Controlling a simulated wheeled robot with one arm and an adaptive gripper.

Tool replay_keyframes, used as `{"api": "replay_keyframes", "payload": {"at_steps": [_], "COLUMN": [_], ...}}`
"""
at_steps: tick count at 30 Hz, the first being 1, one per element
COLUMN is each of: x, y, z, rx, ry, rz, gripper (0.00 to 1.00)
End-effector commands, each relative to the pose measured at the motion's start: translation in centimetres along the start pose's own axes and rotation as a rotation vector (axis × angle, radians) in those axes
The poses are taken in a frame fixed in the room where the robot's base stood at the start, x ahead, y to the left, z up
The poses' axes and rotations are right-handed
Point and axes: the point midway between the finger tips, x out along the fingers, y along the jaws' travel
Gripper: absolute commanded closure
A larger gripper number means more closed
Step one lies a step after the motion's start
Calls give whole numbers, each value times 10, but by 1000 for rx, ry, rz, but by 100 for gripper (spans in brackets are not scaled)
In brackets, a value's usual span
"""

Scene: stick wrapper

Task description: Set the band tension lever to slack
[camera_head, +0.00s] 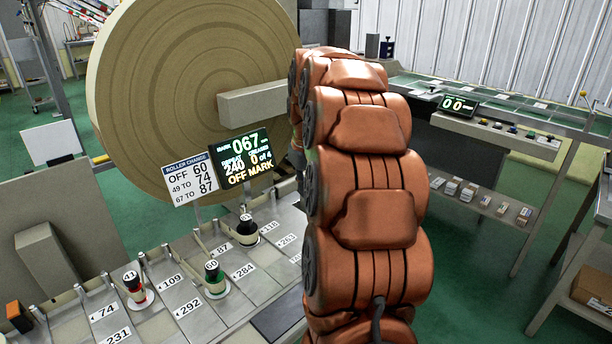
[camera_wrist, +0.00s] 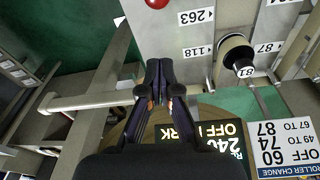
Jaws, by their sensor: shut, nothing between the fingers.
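My gripper (camera_wrist: 158,68) is shut and empty in the wrist view, its fingertips over the edge of the grey labelled panel (camera_wrist: 180,62). In the head view my arm hides it. No lever with a readable tension or slack mark shows, so I cannot tell which part is the band tension lever. A red round knob (camera_wrist: 156,3) shows at the top edge of the wrist view, apart from the fingertips. A pale bar with a rounded end (camera_wrist: 85,101) lies left of the fingers; I cannot tell its use.
A large tan roll (camera_head: 150,90) stands behind the numbered panel (camera_head: 185,275). A display (camera_head: 245,160) reads 067 and OFF MARK beside a white roller change sign (camera_head: 190,178). Several numbered knobs, including 41 (camera_head: 133,286), stand on the panel. A counter display (camera_head: 458,105) sits on the right bench.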

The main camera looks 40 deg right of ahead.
Motion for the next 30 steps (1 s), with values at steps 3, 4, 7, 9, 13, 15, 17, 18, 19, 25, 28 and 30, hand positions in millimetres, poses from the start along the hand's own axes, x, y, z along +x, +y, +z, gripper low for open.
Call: {"api": "replay_keyframes", "payload": {"at_steps": [3, 4, 7, 9, 13, 15, 17, 18, 19, 25, 28, 30], "x": [20, 25, 42, 48, 40, 38, 37, 36, 36, 35, 35, 35], "y": [-1, -1, -1, 0, 0, 0, 0, 0, -1, -1, -1, -1], "z": [2, 2, 2, 5, 19, 26, 30, 33, 34, 39, 39, 39], "rx": [0, 0, 0, 1, 1, 1, 1, 1, 1, -1, -1, -1], "ry": [-8, -6, -7, -4, -2, -3, -3, -4, -4, -3, -2, -2], "rz": [-4, -4, -4, -2, -1, -2, -2, -2, -2, -2, -1, -1], "gripper": [100, 100, 100, 100, 100, 100, 100, 100, 100, 100, 100, 100]}}
